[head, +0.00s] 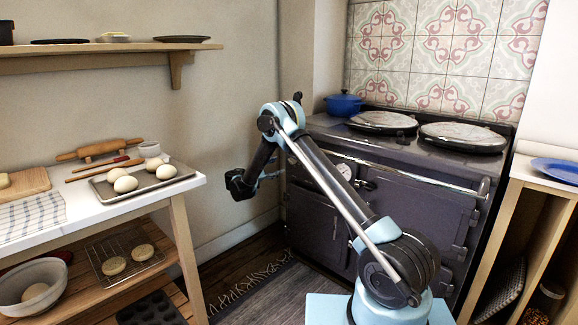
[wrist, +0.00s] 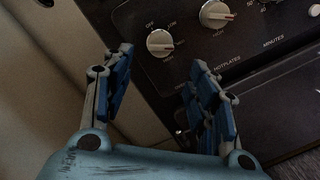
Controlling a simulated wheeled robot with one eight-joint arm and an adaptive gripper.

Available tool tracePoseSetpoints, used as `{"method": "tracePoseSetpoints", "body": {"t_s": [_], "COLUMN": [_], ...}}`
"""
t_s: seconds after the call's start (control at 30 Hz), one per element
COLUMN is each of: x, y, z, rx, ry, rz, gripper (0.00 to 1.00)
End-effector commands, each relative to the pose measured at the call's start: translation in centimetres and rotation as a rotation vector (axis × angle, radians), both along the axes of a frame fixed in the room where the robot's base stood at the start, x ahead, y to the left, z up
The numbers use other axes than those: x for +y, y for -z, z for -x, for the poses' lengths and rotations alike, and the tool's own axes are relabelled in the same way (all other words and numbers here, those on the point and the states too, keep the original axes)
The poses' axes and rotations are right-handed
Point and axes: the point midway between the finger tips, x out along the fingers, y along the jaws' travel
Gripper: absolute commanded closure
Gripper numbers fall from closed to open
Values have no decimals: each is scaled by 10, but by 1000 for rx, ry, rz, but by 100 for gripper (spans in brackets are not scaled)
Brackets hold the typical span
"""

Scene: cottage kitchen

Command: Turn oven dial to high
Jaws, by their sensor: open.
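The dark oven range (head: 326,224) stands against the back wall in the head view. Its control panel fills the top right of the wrist view. A round white dial (wrist: 160,43) there has OFF and LOW printed above it, and its red-tipped pointer faces right. A second white dial (wrist: 217,14) sits up and right of it, above the word HOTPLATES. My gripper (head: 241,184) also shows left of the range.
A worktable (head: 191,185) with a tray of dough balls stands on the left. A blue pot (head: 343,104) sits on the range beside the lidded hotplates. A rail (head: 420,177) runs along the range front. A wooden counter (head: 538,173) stands at the right.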

Motion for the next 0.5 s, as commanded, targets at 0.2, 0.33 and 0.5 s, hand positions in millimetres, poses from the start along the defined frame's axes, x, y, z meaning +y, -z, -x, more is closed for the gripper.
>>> {"method": "tracePoseSetpoints", "body": {"t_s": [0.2, 0.33, 0.5], "x": [-29, -44, -58], "y": [0, 0, 0], "z": [-30, -46, -62], "rx": [0, 0, 0], "ry": [3, 3, 2], "rz": [0, 0, 0], "gripper": [47, 47, 47]}}
